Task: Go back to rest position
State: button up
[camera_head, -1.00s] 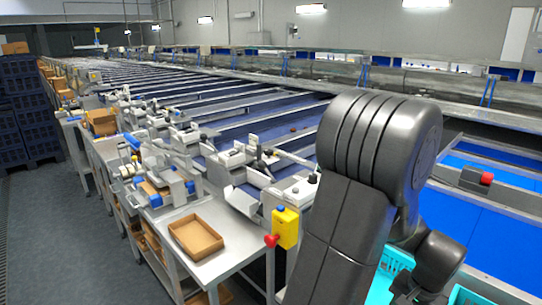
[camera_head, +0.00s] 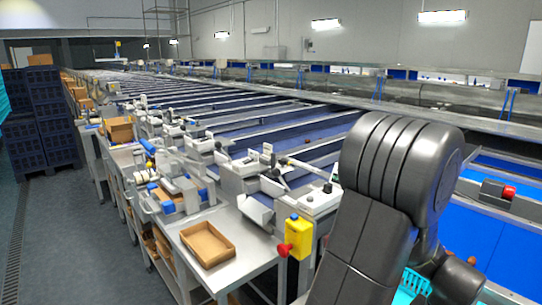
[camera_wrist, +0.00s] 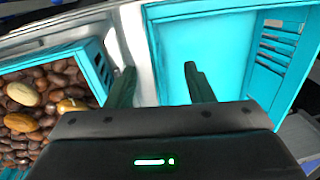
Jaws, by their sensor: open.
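My gripper (camera_wrist: 158,84) shows in the wrist view with its two dark fingers spread apart and nothing between them. Below the fingers is a turquoise crate (camera_wrist: 210,40) whose visible inside is empty. To the left is another turquoise crate (camera_wrist: 98,62) holding many brown dates (camera_wrist: 40,98), a few of them yellowish. A pale metal strip (camera_wrist: 132,35) runs between the two crates. In the head view my arm fills the right side, and the gripper itself cannot be made out there.
A metal table (camera_head: 226,262) with an open cardboard box (camera_head: 207,243) stands left of my arm. A yellow box with a red button (camera_head: 298,238) is close to the arm. Blue belts (camera_head: 475,230) lie right. Dark stacked crates (camera_head: 40,130) stand far left, beside clear floor (camera_head: 80,230).

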notch_tip(320, 180, up, 8)
jog(key=p, duration=0.5)
jog(key=shift+p, duration=0.3)
notch_tip(320, 180, down, 10)
jog(key=b, duration=0.7)
jog(key=shift+r, duration=0.15)
jog(key=shift+w+a+r, duration=0.3)
jog(key=shift+w+a, duration=0.05)
jog(key=shift+a, duration=0.15)
jog(key=shift+w+a, duration=0.4)
jog(key=shift+a, duration=0.05)
jog(key=shift+a+r, duration=0.1)
jog(key=shift+a, duration=0.05)
